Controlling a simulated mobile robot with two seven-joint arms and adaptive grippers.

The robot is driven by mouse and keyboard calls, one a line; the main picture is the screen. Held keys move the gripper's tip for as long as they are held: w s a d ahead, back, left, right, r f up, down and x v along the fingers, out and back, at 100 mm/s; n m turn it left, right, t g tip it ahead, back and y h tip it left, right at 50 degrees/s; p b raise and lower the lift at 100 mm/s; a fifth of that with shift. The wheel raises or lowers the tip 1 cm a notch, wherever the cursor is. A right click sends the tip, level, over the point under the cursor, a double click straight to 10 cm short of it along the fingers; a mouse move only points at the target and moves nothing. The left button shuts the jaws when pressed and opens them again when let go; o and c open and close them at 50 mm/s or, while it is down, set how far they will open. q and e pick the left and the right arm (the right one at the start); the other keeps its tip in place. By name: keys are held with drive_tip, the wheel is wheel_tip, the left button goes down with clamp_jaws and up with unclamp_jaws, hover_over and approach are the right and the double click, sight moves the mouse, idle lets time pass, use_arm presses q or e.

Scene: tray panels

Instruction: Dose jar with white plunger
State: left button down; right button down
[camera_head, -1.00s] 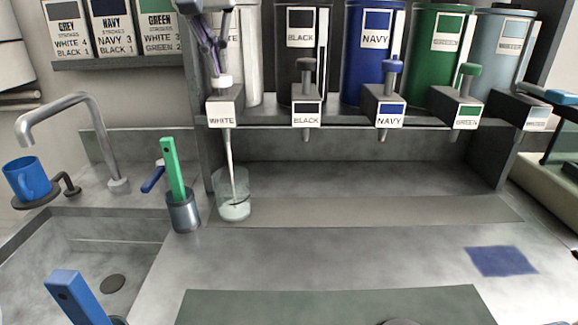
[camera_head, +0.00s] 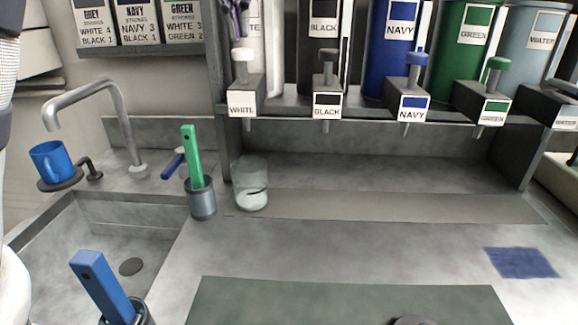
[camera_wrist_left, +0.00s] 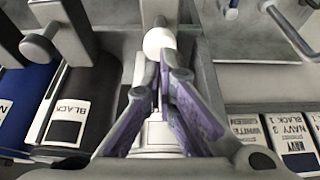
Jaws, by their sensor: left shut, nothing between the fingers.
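The clear jar (camera_head: 250,188) stands on the counter below the white dispenser's spout, with white liquid in its bottom and a small dark mark on it. The white plunger (camera_head: 242,57) stands raised on the dispenser block labelled WHITE (camera_head: 242,103); no stream shows. My left gripper (camera_head: 238,35) is shut and empty just above the plunger, mostly cut off by the top edge. In the left wrist view the purple fingers (camera_wrist_left: 165,80) point at the white knob (camera_wrist_left: 158,42), with nothing between them. My right gripper is not in view.
Black (camera_head: 326,55), navy (camera_head: 416,58) and green (camera_head: 496,65) plungers stand to the right. A holder (camera_head: 202,202) with a green-handled tool is left of the jar. A blue mug (camera_head: 48,160) and tap (camera_head: 125,110) are by the sink. The middle counter is clear.

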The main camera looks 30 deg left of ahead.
sight(242, 49)
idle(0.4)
use_arm(q)
drive_tip(key=shift+f, duration=2.05)
drive_tip(key=shift+r, duration=0.1)
drive_tip(key=shift+r, duration=1.95)
drive_tip(key=shift+f, duration=2)
drive_tip(key=shift+r, duration=2.05)
